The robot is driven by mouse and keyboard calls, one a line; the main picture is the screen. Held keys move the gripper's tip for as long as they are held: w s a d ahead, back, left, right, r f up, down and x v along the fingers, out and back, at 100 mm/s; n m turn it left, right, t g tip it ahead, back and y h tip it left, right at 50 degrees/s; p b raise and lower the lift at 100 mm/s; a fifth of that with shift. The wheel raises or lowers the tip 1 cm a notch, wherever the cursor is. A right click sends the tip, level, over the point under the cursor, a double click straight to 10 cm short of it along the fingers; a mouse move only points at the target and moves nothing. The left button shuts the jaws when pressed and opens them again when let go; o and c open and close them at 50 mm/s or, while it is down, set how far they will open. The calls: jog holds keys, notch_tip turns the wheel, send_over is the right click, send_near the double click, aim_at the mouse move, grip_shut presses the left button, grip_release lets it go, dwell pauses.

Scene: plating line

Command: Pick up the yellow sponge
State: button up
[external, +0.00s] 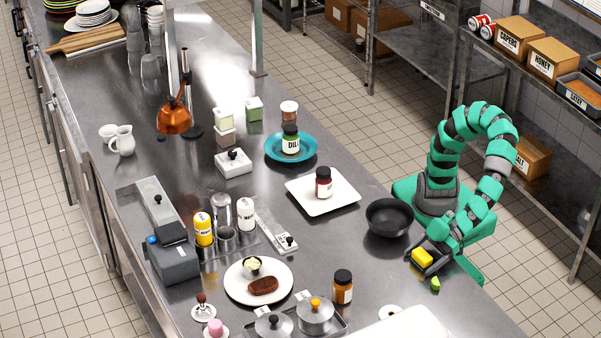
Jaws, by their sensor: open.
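The yellow sponge (422,257) is a small block near the right edge of the steel counter, right of the black bowl. My gripper (428,262) is down at the counter, right at the sponge, with its dark jaws open. The sponge shows at the jaws, its lower part partly hidden by them. I cannot tell whether the jaws touch it.
The black bowl (390,217) stands close to the left of my gripper. A small yellow-green piece (435,284) lies just in front of it. A jar with a dark lid (342,287), a steel pot (315,315) and a white square plate (340,199) stand further left.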

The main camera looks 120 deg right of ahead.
jog(key=c, duration=1)
jog(key=shift+c, duration=0.2)
jog(key=shift+r, duration=0.1)
